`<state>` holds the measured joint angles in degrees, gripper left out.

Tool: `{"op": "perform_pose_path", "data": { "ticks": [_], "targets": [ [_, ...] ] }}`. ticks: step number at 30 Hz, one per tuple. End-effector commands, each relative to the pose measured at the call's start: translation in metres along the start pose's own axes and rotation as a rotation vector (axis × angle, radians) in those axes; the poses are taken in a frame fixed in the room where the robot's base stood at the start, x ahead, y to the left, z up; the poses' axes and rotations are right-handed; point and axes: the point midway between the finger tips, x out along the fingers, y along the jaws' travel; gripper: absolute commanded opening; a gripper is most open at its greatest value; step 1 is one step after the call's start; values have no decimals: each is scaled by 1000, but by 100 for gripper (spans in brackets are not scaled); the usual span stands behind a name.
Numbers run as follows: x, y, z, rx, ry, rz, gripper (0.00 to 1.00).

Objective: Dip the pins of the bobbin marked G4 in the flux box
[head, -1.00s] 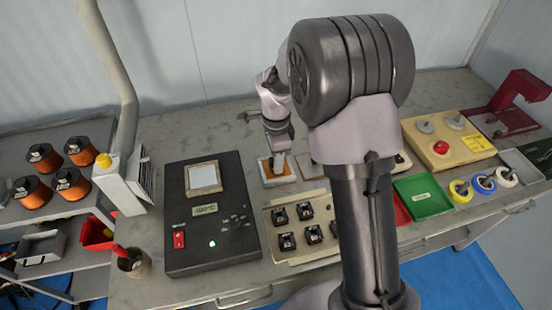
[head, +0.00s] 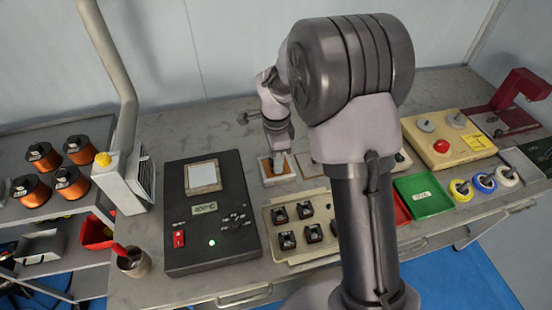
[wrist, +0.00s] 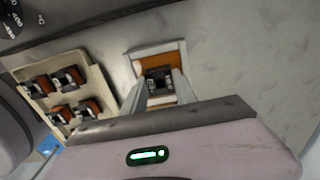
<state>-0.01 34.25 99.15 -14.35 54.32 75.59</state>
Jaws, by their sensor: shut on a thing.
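The flux box (head: 264,178) is a small pale-walled tray with an orange-brown inside, left of my arm's column. It also shows in the wrist view (wrist: 179,47). My gripper (wrist: 158,90) points down over the flux box and is shut on a dark bobbin (wrist: 158,78). The bobbin sits between the fingertips, within the box's outline as the wrist camera sees it. Its pins and the depth of its lower end are hidden. No G4 mark can be read. In the head view my gripper (head: 279,162) hides the bobbin.
A cream tray (head: 281,250) with several bobbins stands just in front of the flux box. A black solder unit (head: 213,240) with a pale square top plate is to the left. A green bin (head: 424,193) and a beige winder box (head: 450,157) are to the right.

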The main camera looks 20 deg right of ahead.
Motion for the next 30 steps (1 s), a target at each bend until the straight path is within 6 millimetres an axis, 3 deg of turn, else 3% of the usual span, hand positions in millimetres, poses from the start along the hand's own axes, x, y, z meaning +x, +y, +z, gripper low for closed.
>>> {"op": "perform_pose_path", "data": {
  "ticks": [13, 30],
  "targets": [
    [-4, 0, 0, 0, 0, 0, 0],
    [-57, 0, 0, 0, 0, 0, 0]
  ]
}}
